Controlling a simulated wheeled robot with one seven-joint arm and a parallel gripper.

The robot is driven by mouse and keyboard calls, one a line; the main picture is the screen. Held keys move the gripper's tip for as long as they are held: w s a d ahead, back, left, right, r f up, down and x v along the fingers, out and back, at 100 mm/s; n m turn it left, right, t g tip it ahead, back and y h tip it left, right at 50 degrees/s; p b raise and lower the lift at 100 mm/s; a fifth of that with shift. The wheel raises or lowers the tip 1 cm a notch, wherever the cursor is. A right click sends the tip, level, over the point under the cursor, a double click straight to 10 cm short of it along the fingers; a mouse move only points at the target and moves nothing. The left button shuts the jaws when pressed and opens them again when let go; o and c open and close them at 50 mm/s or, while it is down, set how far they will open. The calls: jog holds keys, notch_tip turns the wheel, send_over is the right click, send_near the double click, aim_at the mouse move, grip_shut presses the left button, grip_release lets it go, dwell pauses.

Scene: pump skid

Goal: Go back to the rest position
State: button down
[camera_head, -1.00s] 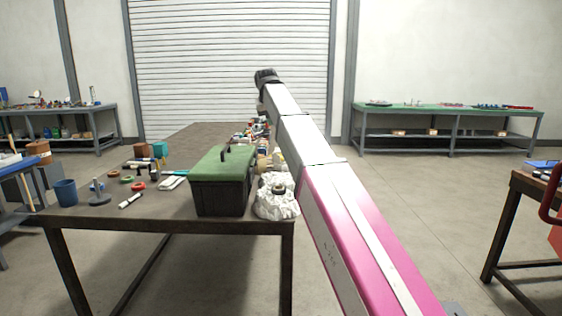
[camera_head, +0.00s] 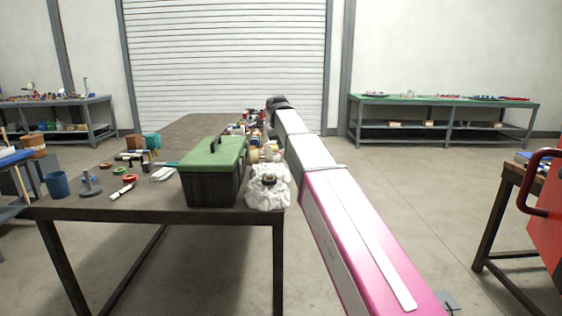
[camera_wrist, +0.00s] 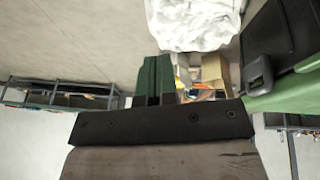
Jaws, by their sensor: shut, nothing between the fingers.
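My gripper (camera_wrist: 154,62) shows in the wrist view as two dark green fingers side by side, shut with nothing between them, in front of a black bar. In the head view my pink and white arm reaches forward along the right side of the workbench (camera_head: 110,207), and its far end is a dark joint; the fingers cannot be made out there. The wrist picture is upside down, with the white bag (camera_wrist: 195,22) at the top and the green-lidded toolbox (camera_wrist: 285,92) at the right. The gripper appears apart from both.
The toolbox (camera_head: 212,182) and crumpled white bag (camera_head: 267,190) stand at the bench's near right, close to my arm. A green-topped bench (camera_head: 440,98) stands far right, a red cabinet (camera_head: 545,215) near right. Open floor lies between.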

jog(key=s+d+f+g, duration=0.1)
jog(key=s+d+f, duration=0.2)
jog(key=f, duration=0.5)
jog(key=s+d+f, duration=0.3)
jog(key=d+f, duration=0.1)
jog(key=f, duration=0.3)
jog(key=s+d+f+m+g, duration=0.1)
jog(key=s+d+f, duration=0.5)
jog(key=s+f, duration=0.5)
jog(key=s+d+f+m+g, duration=0.1)
jog(key=s+d+f, duration=0.5)
jog(key=s+f, duration=0.6)
notch_tip(320, 180, down, 4)
jog(key=shift+s+r+g+y, duration=0.15)
jog(key=shift+r+g+y, duration=0.1)
jog(key=shift+g+y, duration=0.2)
jog(key=shift+d, duration=0.1)
